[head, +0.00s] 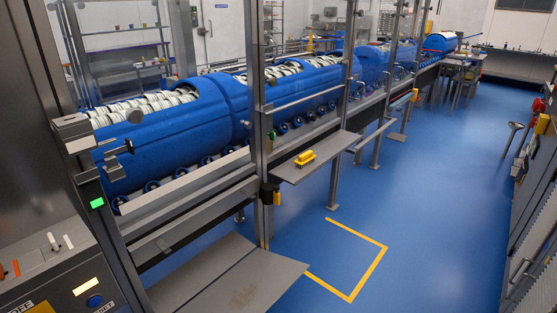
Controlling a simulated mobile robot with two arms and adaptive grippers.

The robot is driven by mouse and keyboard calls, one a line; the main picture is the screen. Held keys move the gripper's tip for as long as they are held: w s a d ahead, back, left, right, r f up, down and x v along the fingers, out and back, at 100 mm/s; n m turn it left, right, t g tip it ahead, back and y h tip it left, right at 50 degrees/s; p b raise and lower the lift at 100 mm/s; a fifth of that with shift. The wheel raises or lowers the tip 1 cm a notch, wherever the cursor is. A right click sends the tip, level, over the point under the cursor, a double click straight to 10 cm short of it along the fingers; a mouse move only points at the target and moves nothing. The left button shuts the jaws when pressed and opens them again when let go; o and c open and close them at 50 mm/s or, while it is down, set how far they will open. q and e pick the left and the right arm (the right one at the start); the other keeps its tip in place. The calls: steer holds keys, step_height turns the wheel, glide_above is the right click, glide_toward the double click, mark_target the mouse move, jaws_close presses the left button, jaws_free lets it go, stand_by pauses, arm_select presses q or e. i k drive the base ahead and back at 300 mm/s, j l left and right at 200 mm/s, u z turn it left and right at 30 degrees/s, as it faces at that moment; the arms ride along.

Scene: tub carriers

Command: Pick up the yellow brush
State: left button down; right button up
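A small yellow object that looks like the yellow brush (305,157) lies on a narrow grey metal shelf (335,150) at the middle of the head view. The shelf sticks out from the frame of the machine with the blue tubs. The brush lies near the shelf's left half, and nothing covers it. Its bristles cannot be made out at this size. Neither of my grippers shows in the head view.
A row of blue tubs (168,142) runs from left to far right behind upright metal posts. A low grey platform (245,285) stands at the front. A control panel (70,280) is at lower left. Blue floor (430,200) is clear, with a yellow floor marking (368,272).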

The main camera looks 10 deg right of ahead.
mark_target(305, 158)
steer(key=i+l+u, duration=0.5)
steer(key=l+u, duration=0.25)
